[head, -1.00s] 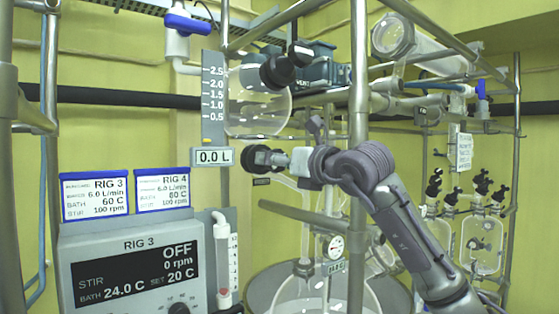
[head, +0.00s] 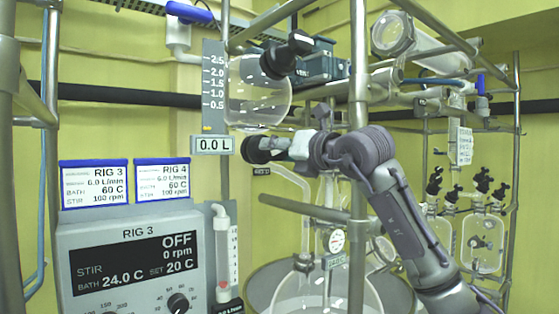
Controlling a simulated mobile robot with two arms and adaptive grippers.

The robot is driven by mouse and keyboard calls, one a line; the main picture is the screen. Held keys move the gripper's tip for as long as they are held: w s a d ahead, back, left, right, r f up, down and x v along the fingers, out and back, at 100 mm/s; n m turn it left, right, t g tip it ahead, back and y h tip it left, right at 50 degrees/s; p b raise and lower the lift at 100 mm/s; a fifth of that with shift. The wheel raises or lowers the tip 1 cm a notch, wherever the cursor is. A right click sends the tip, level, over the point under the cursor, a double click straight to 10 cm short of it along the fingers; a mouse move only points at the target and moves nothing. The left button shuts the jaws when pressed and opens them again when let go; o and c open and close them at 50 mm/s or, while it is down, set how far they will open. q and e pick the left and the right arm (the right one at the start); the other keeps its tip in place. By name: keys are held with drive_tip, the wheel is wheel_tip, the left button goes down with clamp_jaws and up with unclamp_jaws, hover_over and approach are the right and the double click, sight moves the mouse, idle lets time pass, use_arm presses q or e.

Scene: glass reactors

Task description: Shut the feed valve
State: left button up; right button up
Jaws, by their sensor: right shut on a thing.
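A black round knob (head: 255,150) sits just below the round glass feed vessel (head: 258,95), at the centre of the head view. I take it to be the feed valve. My right gripper (head: 279,148) reaches in from the right and is shut on this knob. The fingers partly hide the knob's right side and stem, so I cannot tell how far it is turned. A small dark tag (head: 262,171) hangs below, too small to read. The level readout (head: 213,145) beside the vessel shows 0.0 L. My left gripper is not in view.
A second black knob (head: 285,56) is on the vessel above. A blue-handled valve (head: 189,12) is at upper left. The RIG 3 controller (head: 128,265) stands lower left, reading OFF. A vertical metal post (head: 358,70) stands close behind my right arm; rails cross around it.

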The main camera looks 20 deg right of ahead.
drive_tip(key=shift+m+b, duration=0.95)
drive_tip(key=shift+m, duration=0.65)
drive_tip(key=shift+r, duration=0.1)
drive_tip(key=o, duration=1.2)
drive_tip(key=shift+c, duration=0.2)
drive_tip(key=v, duration=1.2)
